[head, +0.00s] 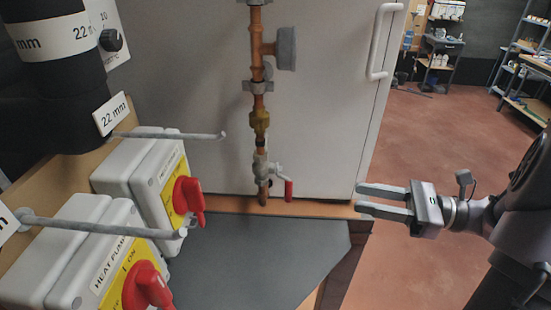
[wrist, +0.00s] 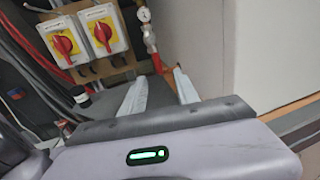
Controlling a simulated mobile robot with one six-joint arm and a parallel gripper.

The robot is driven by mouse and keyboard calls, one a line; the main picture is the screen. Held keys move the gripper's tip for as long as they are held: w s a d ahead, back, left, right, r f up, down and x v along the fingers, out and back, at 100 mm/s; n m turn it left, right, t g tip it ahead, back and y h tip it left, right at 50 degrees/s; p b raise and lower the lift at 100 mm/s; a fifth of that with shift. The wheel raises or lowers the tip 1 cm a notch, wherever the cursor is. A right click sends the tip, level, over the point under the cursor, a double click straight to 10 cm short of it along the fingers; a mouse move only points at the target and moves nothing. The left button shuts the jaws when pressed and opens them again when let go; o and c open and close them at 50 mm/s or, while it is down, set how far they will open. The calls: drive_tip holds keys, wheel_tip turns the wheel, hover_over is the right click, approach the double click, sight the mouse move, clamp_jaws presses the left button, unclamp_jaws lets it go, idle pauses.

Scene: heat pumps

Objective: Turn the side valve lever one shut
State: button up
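The side valve lever (head: 288,190) is a short red handle on a small silver valve (head: 264,172). It hangs down beside the lower end of a vertical copper pipe, roughly parallel to it. My gripper (head: 360,199) is to the right of the lever in the head view, with its fingers pointing left towards it. The two fingers are apart with nothing between them, and a clear gap separates them from the lever in the picture. In the wrist view my fingers (wrist: 160,82) point towards a reddish pipe (wrist: 150,40); I cannot make out the lever there.
Two grey switch boxes with red rotary knobs (head: 188,197) stand at the left; the knobs also show in the wrist view (wrist: 63,44). Metal rods (head: 170,135) stick out near them. A pale cabinet (head: 190,80) with a white handle (head: 378,40) stands behind the pipe. A round gauge (head: 287,48) is higher up. Open floor lies right.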

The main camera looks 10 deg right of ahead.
sight(288, 201)
drive_tip(key=x, duration=1.6)
drive_tip(key=shift+s+a+f+b, duration=0.1)
drive_tip(key=shift+s+a+b, duration=0.2)
drive_tip(key=shift+a+b, duration=0.05)
clamp_jaws()
idle(0.3)
